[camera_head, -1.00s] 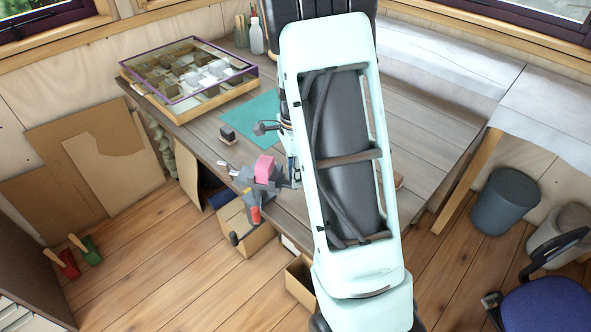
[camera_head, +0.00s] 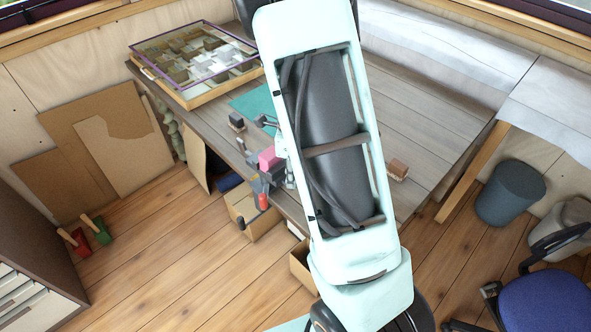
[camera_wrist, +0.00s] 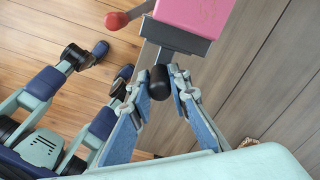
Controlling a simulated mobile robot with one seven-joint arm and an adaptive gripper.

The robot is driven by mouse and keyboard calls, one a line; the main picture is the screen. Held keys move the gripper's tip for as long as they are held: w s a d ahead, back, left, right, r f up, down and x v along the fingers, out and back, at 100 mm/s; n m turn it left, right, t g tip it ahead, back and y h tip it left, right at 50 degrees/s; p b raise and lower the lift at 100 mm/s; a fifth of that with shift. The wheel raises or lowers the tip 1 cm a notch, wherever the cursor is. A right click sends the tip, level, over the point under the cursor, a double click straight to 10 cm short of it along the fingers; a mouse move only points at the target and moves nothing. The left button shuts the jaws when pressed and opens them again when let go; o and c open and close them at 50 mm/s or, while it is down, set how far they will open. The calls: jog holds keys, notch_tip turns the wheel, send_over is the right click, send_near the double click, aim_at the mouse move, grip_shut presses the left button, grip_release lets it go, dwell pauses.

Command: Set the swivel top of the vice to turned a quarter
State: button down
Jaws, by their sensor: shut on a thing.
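The grey vice (camera_head: 257,183) is at the left front edge of the wooden workbench, with a pink block (camera_head: 268,158) held in its top and a red-ended handle (camera_head: 262,201) below. In the wrist view the pink block (camera_wrist: 196,15) sits at the top, with a red knob (camera_wrist: 117,20) to its left. A black knob (camera_wrist: 160,82) sticks out from the grey vice top toward me. My gripper (camera_wrist: 161,78) is shut on this black knob, one blue finger on each side. In the head view my arm hides most of the gripper and the vice's right side.
The workbench (camera_head: 425,135) carries a purple-rimmed tray (camera_head: 150,66), a teal mat (camera_head: 254,104), a small dark block (camera_head: 237,121) and a brown block (camera_head: 398,169). Cardboard boxes (camera_head: 246,213) stand on the floor below the vice. A bin (camera_head: 509,194) and a blue chair (camera_head: 545,305) are at right.

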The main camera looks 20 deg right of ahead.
jog(key=shift+s+a+m, duration=0.1)
jog(key=shift+a+m, duration=0.3)
dwell(0.3)
jog(key=c, duration=1.8)
grip_release()
notch_tip(320, 180, up, 12)
jog(key=shift+r, duration=0.1)
